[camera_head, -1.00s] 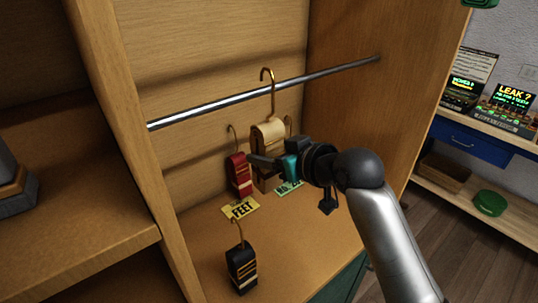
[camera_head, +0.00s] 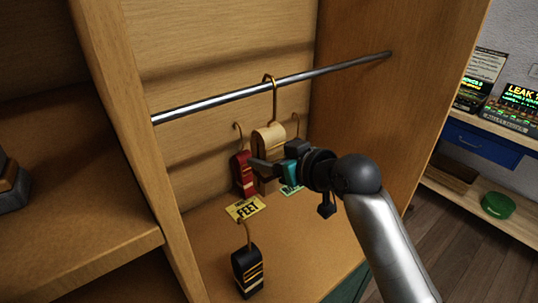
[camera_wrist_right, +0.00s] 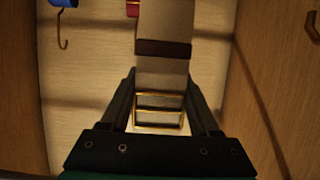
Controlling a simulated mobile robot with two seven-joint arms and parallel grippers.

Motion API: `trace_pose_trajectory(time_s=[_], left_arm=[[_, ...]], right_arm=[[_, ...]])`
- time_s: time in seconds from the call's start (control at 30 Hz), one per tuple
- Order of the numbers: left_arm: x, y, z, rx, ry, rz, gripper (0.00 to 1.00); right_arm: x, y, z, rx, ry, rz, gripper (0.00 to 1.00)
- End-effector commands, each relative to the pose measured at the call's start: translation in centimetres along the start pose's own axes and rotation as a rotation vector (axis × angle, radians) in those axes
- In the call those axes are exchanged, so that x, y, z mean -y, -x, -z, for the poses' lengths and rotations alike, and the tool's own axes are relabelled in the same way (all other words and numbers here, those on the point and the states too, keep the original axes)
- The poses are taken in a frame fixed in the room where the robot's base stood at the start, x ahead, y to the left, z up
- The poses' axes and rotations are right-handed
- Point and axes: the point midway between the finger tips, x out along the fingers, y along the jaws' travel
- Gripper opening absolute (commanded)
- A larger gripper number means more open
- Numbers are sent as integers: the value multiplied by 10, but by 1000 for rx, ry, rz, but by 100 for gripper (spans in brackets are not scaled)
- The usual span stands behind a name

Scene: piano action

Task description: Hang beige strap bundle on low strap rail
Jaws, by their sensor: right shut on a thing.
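The beige strap bundle (camera_head: 268,138) hangs upright in the cabinet bay, its brass hook at the metal strap rail (camera_head: 205,106). The hook's top overlaps the rail in the head view; I cannot tell whether it bears on it. My right gripper (camera_head: 262,166) is shut on the bundle's lower part. In the right wrist view the gripper (camera_wrist_right: 162,105) has a finger on each side of the beige bundle (camera_wrist_right: 163,75), with its dark band and brass buckle showing. My left gripper is out of view.
A red bundle (camera_head: 243,176) stands just left of the beige one, and a black bundle (camera_head: 247,268) nearer the front. A yellow FEET label (camera_head: 245,208) lies between. A blue bundle (camera_wrist_right: 62,3) with a hook shows in the wrist view. Cabinet walls bound both sides.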

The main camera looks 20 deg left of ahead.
Motion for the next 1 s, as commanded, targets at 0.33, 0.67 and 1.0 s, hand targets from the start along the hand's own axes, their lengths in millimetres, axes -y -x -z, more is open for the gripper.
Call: trace_pose_trajectory(time_s=[0.33,0.67,1.0], left_arm=[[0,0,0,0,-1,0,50],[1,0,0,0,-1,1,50],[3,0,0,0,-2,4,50]], right_arm=[[0,0,1,-2,0,0,86],[0,0,-1,2,-1,0,97],[-1,27,0,0,1,-2,97]])
